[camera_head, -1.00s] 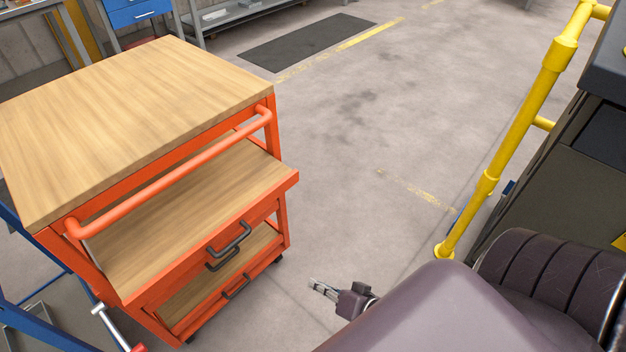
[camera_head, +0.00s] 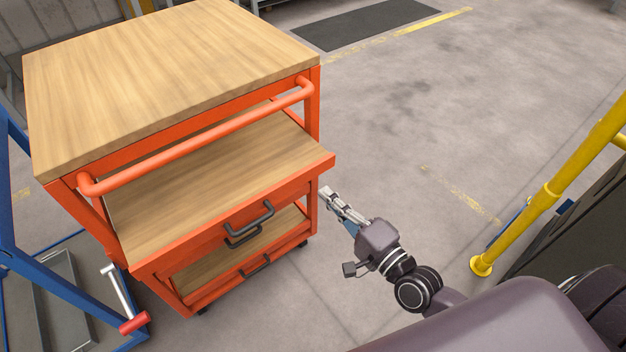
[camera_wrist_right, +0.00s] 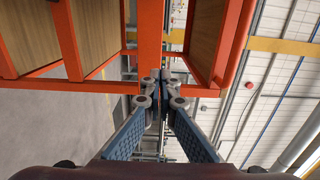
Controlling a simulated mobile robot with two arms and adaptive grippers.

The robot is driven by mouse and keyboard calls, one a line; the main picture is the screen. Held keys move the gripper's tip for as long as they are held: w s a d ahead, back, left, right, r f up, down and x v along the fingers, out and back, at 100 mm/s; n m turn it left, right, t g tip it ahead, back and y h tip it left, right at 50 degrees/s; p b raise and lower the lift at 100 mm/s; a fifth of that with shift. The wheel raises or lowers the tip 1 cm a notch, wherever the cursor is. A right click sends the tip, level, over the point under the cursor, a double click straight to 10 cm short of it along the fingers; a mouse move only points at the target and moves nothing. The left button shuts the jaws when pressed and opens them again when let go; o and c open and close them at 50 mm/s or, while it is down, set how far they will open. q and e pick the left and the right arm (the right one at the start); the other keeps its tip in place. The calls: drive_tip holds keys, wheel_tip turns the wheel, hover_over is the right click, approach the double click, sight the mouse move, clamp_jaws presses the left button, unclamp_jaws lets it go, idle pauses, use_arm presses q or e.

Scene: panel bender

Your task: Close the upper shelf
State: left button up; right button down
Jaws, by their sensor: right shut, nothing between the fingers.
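The orange cart has a wooden top (camera_head: 170,70). Its upper shelf (camera_head: 205,185), a wooden board in an orange frame with black handles on the front, sticks out past the top towards me. My right gripper (camera_head: 328,194) is just right of the shelf's front right corner in the head view, shut and empty. In the right wrist view the fingertips (camera_wrist_right: 161,78) are together, in front of an orange part of the cart (camera_wrist_right: 150,40). I cannot tell whether they touch it. My left gripper is not in view.
A lower shelf (camera_head: 235,252) is under the upper one. An orange push bar (camera_head: 200,137) crosses above the upper shelf. A blue frame (camera_head: 30,265) with a red-ended lever stands at the left. A yellow rail (camera_head: 545,200) is at the right. The floor between is clear.

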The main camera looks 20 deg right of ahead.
sight(304, 173)
drive_tip(key=x, duration=0.5)
drive_tip(key=shift+w+a, duration=0.15)
drive_tip(key=shift+w, duration=0.35)
